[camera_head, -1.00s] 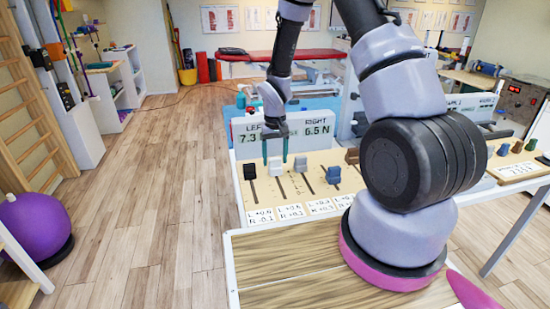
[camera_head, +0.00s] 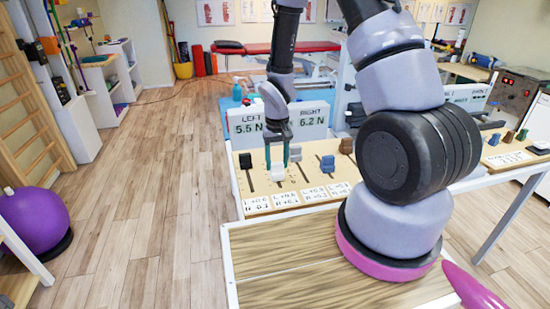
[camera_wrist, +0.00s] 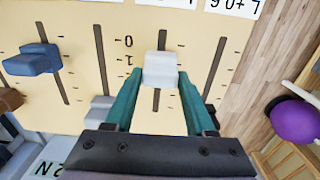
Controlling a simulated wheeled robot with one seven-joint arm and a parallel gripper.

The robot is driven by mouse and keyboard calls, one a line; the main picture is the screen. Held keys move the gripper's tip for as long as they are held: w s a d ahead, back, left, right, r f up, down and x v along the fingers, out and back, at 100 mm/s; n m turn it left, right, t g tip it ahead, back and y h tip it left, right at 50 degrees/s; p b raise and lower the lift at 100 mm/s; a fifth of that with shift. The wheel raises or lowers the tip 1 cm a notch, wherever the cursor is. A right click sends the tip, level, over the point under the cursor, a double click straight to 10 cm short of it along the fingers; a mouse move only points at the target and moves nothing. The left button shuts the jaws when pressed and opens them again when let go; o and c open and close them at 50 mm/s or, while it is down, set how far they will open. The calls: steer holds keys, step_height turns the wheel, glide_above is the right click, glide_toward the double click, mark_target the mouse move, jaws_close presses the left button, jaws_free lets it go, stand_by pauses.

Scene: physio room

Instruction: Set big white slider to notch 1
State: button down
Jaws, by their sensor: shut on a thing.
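The big white slider (camera_wrist: 160,70) stands on its slot in the pale slider board (camera_wrist: 200,60). In the wrist view it lies between the teal fingers of my gripper (camera_wrist: 158,78), which is shut on it. It is roughly level with the printed 1 mark, near a 0 mark; the exact notch is hard to tell. In the head view the white slider (camera_head: 277,173) shows below my gripper (camera_head: 283,158), towards the near part of its slot. The display (camera_head: 278,117) reads left 5.5 N and right 6.2 N.
A black slider (camera_head: 245,161) and a smaller pale slider (camera_head: 295,153) flank the white one. A blue slider (camera_head: 328,165) and a brown slider (camera_head: 346,146) stand further right. Printed cards (camera_head: 285,199) lie along the near edge. A purple ball (camera_head: 35,218) is on the floor at left.

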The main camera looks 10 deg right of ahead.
steer(key=shift+c, duration=1.2)
jaws_free()
step_height(320, 180, up, 11)
step_height(320, 180, up, 10)
steer(key=m+t, duration=0.1)
steer(key=t, duration=0.1)
glide_above(277, 163)
steer(key=s+d, duration=0.1)
steer(key=d, duration=0.1)
steer(key=s+d+r+m+t+y, duration=0.1)
steer(key=s+d+r+t, duration=0.1)
steer(key=s+r, duration=0.5)
steer(key=s+d+r+m+t+y, duration=0.1)
steer(key=s+r+m+t, duration=0.1)
steer(key=s+r, duration=0.5)
step_height(277, 163, up, 6)
steer(key=shift+s+d+f+t, duration=0.15)
steer(key=shift+s+d+t, duration=0.2)
steer(key=shift+t, duration=0.25)
